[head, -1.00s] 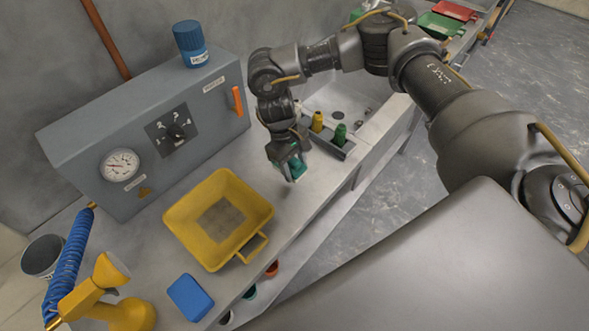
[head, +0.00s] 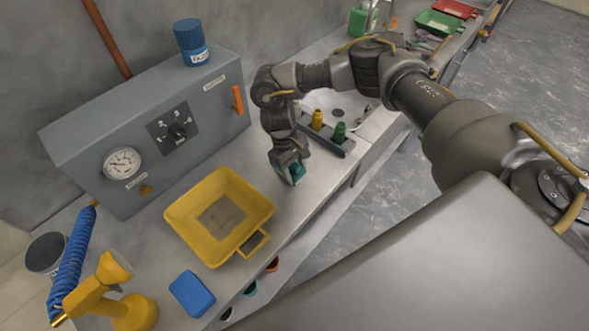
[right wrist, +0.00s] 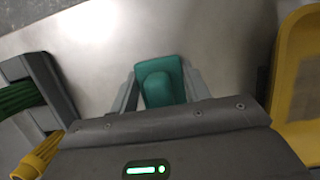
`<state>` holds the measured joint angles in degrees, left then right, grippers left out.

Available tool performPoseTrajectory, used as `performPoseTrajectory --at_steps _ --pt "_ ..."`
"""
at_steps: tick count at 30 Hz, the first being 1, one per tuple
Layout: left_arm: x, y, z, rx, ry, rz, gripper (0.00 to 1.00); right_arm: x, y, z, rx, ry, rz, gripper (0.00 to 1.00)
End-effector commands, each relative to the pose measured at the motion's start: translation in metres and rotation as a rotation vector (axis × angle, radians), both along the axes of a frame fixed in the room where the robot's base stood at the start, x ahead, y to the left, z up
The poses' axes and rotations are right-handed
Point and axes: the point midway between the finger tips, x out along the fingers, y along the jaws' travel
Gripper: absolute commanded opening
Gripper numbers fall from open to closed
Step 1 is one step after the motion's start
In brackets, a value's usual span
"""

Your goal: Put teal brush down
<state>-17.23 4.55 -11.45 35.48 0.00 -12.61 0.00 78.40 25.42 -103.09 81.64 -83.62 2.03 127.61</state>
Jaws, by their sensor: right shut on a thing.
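The teal brush (head: 297,172) is held low at the bench top, between the yellow tub and the dark tray. My right gripper (head: 288,170) is shut on it. In the right wrist view the teal brush (right wrist: 160,82) sits between the two fingers of my right gripper (right wrist: 160,95), with the grey bench surface (right wrist: 110,40) behind it. I cannot tell whether the brush touches the bench. My left gripper is not in view.
The yellow tub (head: 188,213) stands left of my right gripper. A dark tray (head: 340,146) with a yellow and a green bottle stands to the right. A blue block (head: 192,294) and a grey control box (head: 150,120) are further left. The bench's front edge is close.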

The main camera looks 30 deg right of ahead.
Motion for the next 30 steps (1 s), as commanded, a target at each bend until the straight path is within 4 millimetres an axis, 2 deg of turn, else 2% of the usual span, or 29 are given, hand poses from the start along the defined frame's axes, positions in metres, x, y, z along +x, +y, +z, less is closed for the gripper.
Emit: performPoseTrajectory --at_steps 1,2,7,15,19,30 --pt "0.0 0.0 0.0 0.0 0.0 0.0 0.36 0.0 0.0 -0.002 0.0 0.0 0.0 0.22" --pt "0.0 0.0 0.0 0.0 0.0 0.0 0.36 0.0 0.0 -0.002 0.0 0.0 0.0 0.48" --pt "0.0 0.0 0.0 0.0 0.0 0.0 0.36 0.0 0.0 -0.002 0.0 0.0 0.0 0.69" --pt "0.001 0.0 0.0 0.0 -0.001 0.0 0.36 0.0 0.0 -0.001 0.0 0.0 0.0 0.69" --pt "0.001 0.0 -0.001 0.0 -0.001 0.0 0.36 0.003 0.001 0.009 0.0 -0.003 0.0 0.69" --pt "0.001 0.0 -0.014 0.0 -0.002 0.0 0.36 0.023 0.008 0.079 -0.002 -0.006 0.002 0.69"
